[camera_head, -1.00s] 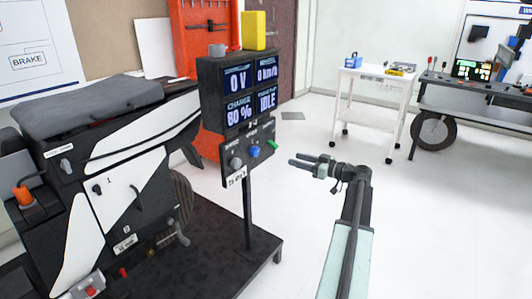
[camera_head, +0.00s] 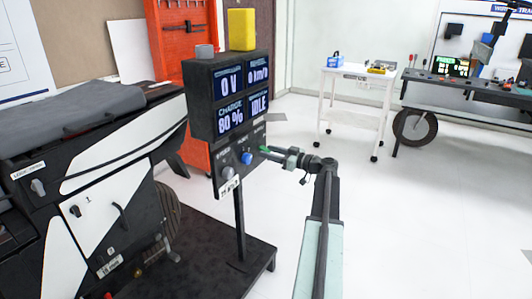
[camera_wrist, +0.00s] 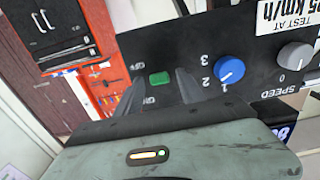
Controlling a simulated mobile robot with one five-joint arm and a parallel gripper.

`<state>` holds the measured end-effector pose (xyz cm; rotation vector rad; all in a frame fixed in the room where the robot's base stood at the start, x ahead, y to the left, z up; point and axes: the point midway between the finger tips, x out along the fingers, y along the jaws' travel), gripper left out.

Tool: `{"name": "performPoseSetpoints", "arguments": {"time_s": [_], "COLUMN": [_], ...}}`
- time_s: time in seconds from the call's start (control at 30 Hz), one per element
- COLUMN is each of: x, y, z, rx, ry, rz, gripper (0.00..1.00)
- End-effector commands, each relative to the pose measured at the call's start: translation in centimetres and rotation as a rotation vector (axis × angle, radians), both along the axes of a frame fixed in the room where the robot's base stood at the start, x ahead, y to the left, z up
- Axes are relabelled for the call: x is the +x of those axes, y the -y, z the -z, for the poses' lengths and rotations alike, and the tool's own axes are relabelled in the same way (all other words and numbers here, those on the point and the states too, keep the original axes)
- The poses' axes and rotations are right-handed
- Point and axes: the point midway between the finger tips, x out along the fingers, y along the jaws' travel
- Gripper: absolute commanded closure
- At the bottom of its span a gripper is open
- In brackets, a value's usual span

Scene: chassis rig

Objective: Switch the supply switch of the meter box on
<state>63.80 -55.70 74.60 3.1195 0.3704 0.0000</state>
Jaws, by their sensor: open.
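The meter box (camera_head: 227,98) stands on a post, its screens reading 0 V, 0 km/h, 80 % and IDLE. Its lower panel carries a grey speed knob, a blue knob and, at the right, the green supply switch (camera_head: 264,149). The wrist view shows the panel upside down, with the green switch (camera_wrist: 159,79) near partly hidden end labels. My gripper (camera_head: 272,153) is at the panel's right end, pointing at the switch. In the wrist view its open fingers (camera_wrist: 163,88) lie on either side of the switch; contact cannot be told.
The blue knob (camera_wrist: 229,69) and grey knob (camera_wrist: 294,57) sit beside the switch. A yellow block (camera_head: 241,29) stands on the box. The machine with white panels (camera_head: 110,215) is at the left.

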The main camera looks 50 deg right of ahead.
Motion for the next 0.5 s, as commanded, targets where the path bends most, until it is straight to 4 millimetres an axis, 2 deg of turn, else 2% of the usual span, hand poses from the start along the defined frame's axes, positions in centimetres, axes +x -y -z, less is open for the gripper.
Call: {"name": "performPoseSetpoints", "arguments": {"time_s": [0.13,0.37,0.47,0.5], "x": [1.15,1.25,1.26,1.26], "y": [-0.32,-0.39,-0.41,-0.41], "z": [0.00,0.00,0.01,0.01], "rx": [0.000,0.000,0.000,0.000], "ry": [0.000,0.000,0.000,0.000], "rz": [-0.001,-0.001,-0.001,-0.002], "gripper": [0.55,0.55,0.80,0.91]}}
